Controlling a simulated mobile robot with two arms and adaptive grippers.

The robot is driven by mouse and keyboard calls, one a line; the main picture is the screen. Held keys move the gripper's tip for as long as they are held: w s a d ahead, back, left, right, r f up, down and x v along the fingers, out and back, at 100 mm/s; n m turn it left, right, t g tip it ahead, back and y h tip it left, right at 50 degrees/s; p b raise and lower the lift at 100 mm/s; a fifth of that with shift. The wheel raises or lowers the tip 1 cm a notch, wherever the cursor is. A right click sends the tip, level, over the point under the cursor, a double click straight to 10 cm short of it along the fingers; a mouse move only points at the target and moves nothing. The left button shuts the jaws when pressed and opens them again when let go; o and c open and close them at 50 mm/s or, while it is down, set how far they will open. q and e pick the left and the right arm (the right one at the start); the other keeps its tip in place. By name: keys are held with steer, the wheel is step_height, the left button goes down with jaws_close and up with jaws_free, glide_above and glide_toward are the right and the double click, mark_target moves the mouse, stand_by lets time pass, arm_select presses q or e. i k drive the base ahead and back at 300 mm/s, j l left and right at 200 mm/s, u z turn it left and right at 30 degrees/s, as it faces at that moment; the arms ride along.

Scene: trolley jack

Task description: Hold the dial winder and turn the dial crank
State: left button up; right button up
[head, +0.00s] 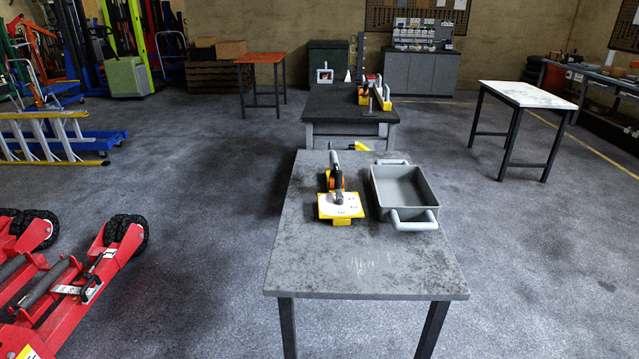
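A yellow device that looks like the dial winder (327,212) stands on the left half of the near grey table (350,262). It has a white plate (350,210) in front with small dark marks. A small grey part rises from the plate and may be the dial crank; it is too small to be sure. Behind the plate are an orange round part (336,181) and a dark upright with a grey handle. Neither of my grippers is in view.
A grey bin (405,187) with two light handles stands right of the device. The table's front half is clear. A dark table (335,100) with another yellow device (383,99) stands behind. Red trolley jacks (95,262) lie at left; a white-topped table (527,93) is at right.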

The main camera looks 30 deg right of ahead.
mark_target(339, 200)
steer(key=i+j+u, duration=0.3)
steer(key=i+u, duration=0.25)
steer(key=i, duration=0.2)
steer(key=i+j, duration=0.1)
steer(key=i, duration=0.4)
steer(key=i+j, duration=0.1)
steer(key=i, duration=0.45)
steer(key=i+l+z, duration=0.15)
steer(key=i+z, duration=0.9)
steer(key=z, duration=0.2)
steer(key=i+j+z, duration=0.15)
steer(key=i+z, duration=0.45)
steer(key=z, duration=0.25)
steer(key=i+z, duration=0.2)
steer(key=z, duration=0.25)
steer(key=i+j+z, duration=0.1)
steer(key=z, duration=0.35)
steer(key=i+j+z, duration=0.25)
steer(key=z, duration=0.15)
steer(key=i+j+z, duration=0.15)
steer(key=z, duration=0.3)
steer(key=i+j+z, duration=0.15)
steer(key=z, duration=0.2)
steer(key=i+j+z, duration=0.1)
steer(key=j+z, duration=0.3)
steer(key=k+j, duration=0.2)
steer(key=k, duration=0.35)
